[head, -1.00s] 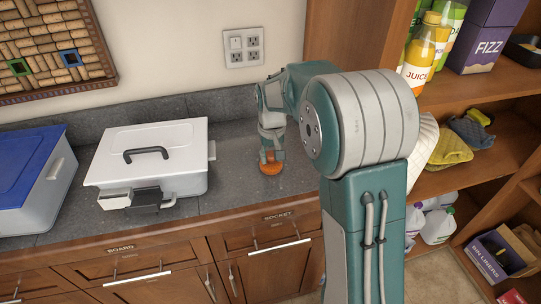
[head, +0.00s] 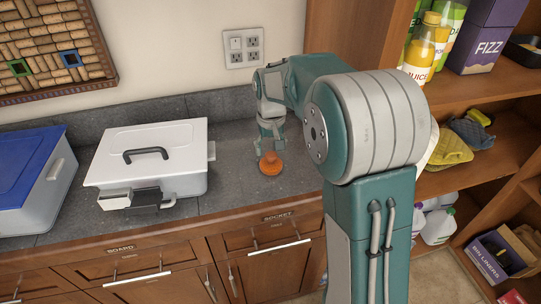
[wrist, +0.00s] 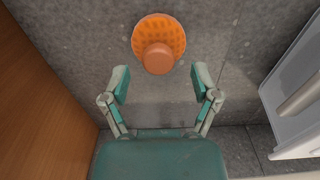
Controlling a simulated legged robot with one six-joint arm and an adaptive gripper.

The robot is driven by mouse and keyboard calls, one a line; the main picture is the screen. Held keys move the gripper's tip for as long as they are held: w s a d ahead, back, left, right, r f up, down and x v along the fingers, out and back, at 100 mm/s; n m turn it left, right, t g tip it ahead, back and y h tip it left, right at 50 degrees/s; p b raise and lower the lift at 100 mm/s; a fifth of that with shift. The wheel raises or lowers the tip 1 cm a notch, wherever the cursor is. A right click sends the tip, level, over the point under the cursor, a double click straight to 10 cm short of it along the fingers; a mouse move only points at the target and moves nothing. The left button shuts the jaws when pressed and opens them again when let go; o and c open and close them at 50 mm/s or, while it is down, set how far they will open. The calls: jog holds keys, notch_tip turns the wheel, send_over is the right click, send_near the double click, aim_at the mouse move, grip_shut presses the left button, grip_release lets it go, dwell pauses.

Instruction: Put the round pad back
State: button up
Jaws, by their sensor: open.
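The round pad (head: 271,166) is orange, with a knob on it, and sits on the grey countertop right of the white cooler. In the wrist view the pad (wrist: 173,27) shows a patterned orange face with the knob toward my gripper. My gripper (head: 270,146) is close to the pad, on its wall side in the head view. In the wrist view my gripper (wrist: 160,82) has its two fingers spread, with nothing between them. The pad lies just beyond the fingertips, clear of them.
A white cooler (head: 150,165) with a dark handle stands left of the pad, and a blue-lidded box (head: 30,170) stands further left. Drawers labelled BOARD (head: 120,262) and SOCKET (head: 278,232) are under the counter. Shelves (head: 500,130) with bottles and cloths stand right. Countertop around the pad is clear.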

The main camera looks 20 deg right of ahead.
aim_at(270, 156)
notch_tip(270, 156, up, 9)
jog(key=s+r+t, duration=0.1)
jog(key=s+r, duration=0.2)
jog(key=s, duration=0.4)
jog(key=s+r+t, duration=0.2)
jog(key=s, duration=0.5)
jog(key=s+f+t, duration=0.2)
jog(key=s+f, duration=0.1)
jog(key=s, duration=1)
jog(key=shift+f+t, duration=0.3)
jog(key=shift+f, duration=0.1)
jog(key=shift+s+a, duration=0.1)
